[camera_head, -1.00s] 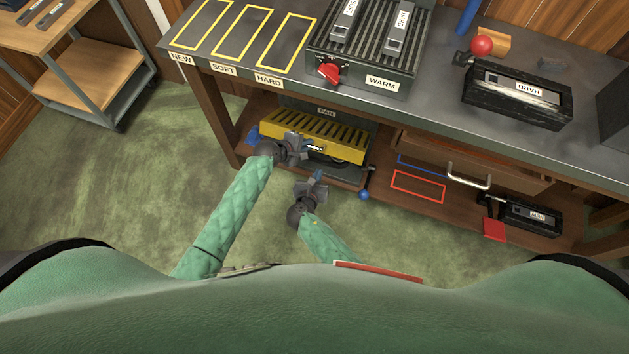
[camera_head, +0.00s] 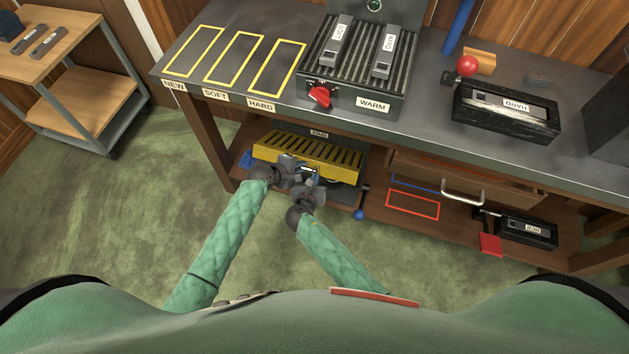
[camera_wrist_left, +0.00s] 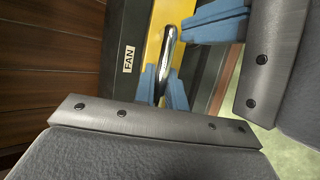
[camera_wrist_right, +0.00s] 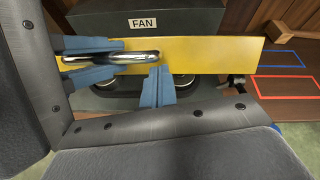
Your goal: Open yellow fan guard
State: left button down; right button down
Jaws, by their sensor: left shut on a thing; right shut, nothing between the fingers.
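The yellow fan guard (camera_head: 330,160) with a slatted top sits on the lower shelf, in front of the dark fan housing labelled FAN (camera_wrist_right: 195,15). Its yellow plate (camera_wrist_right: 210,55) and silver handle (camera_wrist_right: 125,57) show in the right wrist view. My left gripper (camera_head: 298,170) is shut on the handle (camera_wrist_left: 166,50), its blue fingers close around it in the left wrist view. My right gripper (camera_head: 311,186) is shut and empty, with its fingers (camera_wrist_right: 138,75) right by the handle. Whether they touch it is unclear. The grippers hide part of the guard's front in the head view.
The workbench (camera_head: 430,120) overhangs the shelf, with a ribbed heater (camera_head: 358,60) on top. A drawer handle (camera_head: 462,198), a red outline (camera_head: 413,204) and a black device (camera_head: 525,232) lie to the right. A bench leg (camera_head: 211,150) stands left. Green floor in front is clear.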

pick_arm(q)
jog(key=shift+s, duration=0.1)
pick_arm(e)
jog(key=shift+w+d+r, duration=0.1)
jog(key=shift+w+r, duration=0.4)
jog(key=shift+r, duration=0.4)
pick_arm(q)
jog(key=c, duration=1.5)
grip_release()
jog(key=shift+f, duration=0.15)
jog(key=shift+o, duration=0.2)
pick_arm(e)
jog(key=shift+r, duration=0.1)
